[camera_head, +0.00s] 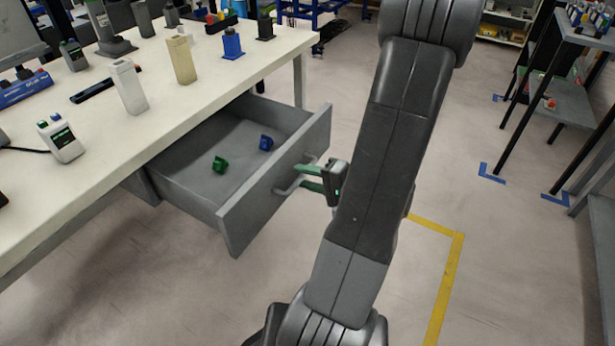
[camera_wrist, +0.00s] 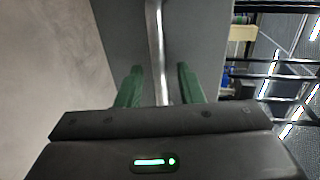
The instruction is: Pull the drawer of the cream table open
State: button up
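The cream table (camera_head: 215,50) stands at the left in the head view. Its grey drawer (camera_head: 275,190) is pulled well out under the table top, showing its inside. The drawer's metal bar handle (camera_head: 283,191) is on the front panel and also runs between my fingers in the wrist view (camera_wrist: 155,40). My gripper (camera_head: 303,178) has green fingers, one on each side of the handle bar. In the wrist view my gripper (camera_wrist: 160,82) shows a gap between each finger and the bar, so it is open around the handle.
A green piece (camera_head: 220,165) and a blue piece (camera_head: 266,142) lie in the drawer. Bottles and boxes, such as a white bottle (camera_head: 61,140), stand on the table. A dark shelf rack (camera_head: 560,95) stands at the right. The floor between is clear, with yellow tape (camera_head: 447,275).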

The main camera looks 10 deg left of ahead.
jog(key=p+v, duration=0.1)
jog(key=v, duration=1.2)
jog(key=shift+s+d+p, duration=0.25)
jog(key=shift+d+p, duration=0.1)
jog(key=shift+a, duration=0.1)
jog(key=b+x, duration=0.1)
jog(key=x, duration=1.2)
jog(key=shift+w+a+b, duration=0.25)
jog(key=shift+a+b, duration=0.05)
jog(key=shift+b, duration=0.05)
